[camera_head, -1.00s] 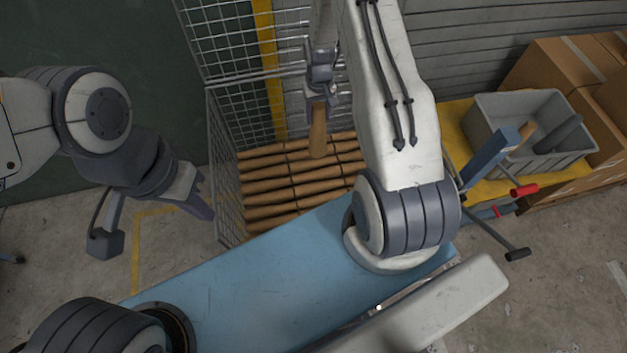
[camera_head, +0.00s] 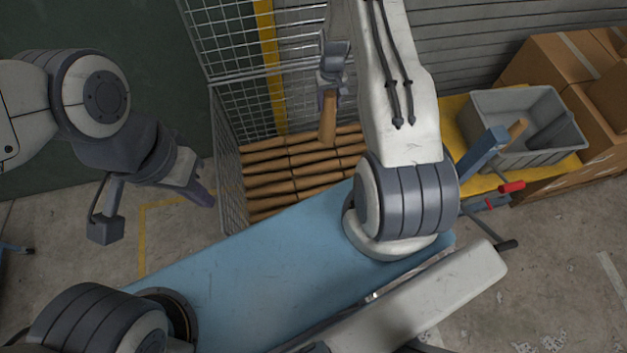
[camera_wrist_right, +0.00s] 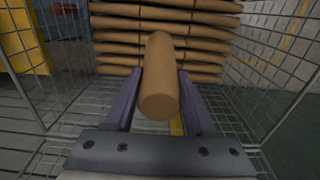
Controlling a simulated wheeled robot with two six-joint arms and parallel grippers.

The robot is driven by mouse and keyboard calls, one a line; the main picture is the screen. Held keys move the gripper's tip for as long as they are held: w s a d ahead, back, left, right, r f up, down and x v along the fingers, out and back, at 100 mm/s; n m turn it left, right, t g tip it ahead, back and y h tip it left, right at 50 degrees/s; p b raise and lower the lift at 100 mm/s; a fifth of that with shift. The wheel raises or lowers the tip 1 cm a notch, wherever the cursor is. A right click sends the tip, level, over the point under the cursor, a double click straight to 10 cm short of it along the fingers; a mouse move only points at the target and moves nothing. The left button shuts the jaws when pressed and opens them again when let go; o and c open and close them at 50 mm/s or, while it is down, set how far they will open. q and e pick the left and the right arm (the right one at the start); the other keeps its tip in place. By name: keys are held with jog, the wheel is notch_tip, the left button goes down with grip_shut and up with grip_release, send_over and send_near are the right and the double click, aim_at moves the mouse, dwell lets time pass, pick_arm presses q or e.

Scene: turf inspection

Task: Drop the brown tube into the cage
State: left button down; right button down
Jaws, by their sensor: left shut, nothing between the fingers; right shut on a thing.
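My right gripper (camera_head: 330,88) is shut on a brown tube (camera_head: 328,118). The tube hangs nearly upright over the wire cage (camera_head: 228,165), in front of its mesh back. In the right wrist view the tube (camera_wrist_right: 159,80) sits between the two purple fingers (camera_wrist_right: 158,102), its end facing the camera. Inside the cage, several brown tubes (camera_head: 285,182) lie stacked in rows. They also show in the right wrist view (camera_wrist_right: 110,45), beyond the held tube. My left gripper (camera_head: 205,197) is shut and empty, left of the cage.
A grey bin (camera_head: 490,120) with a brown tube and a dark item stands on a yellow surface (camera_head: 465,170) at right. Cardboard boxes (camera_head: 560,65) are stacked behind it. My blue base lies in front of the cage. Open floor (camera_head: 70,245) lies at left.

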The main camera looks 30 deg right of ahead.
aim_at(330, 94)
notch_tip(330, 94, down, 2)
jog(key=shift+f+b, duration=0.2)
jog(key=shift+b, duration=0.2)
jog(key=shift+c, duration=0.8)
grip_release()
notch_tip(330, 94, up, 10)
jog(key=b, duration=0.3)
jog(key=shift+f+b, duration=0.2)
jog(key=shift+b, duration=0.1)
jog(key=shift+r, duration=0.45)
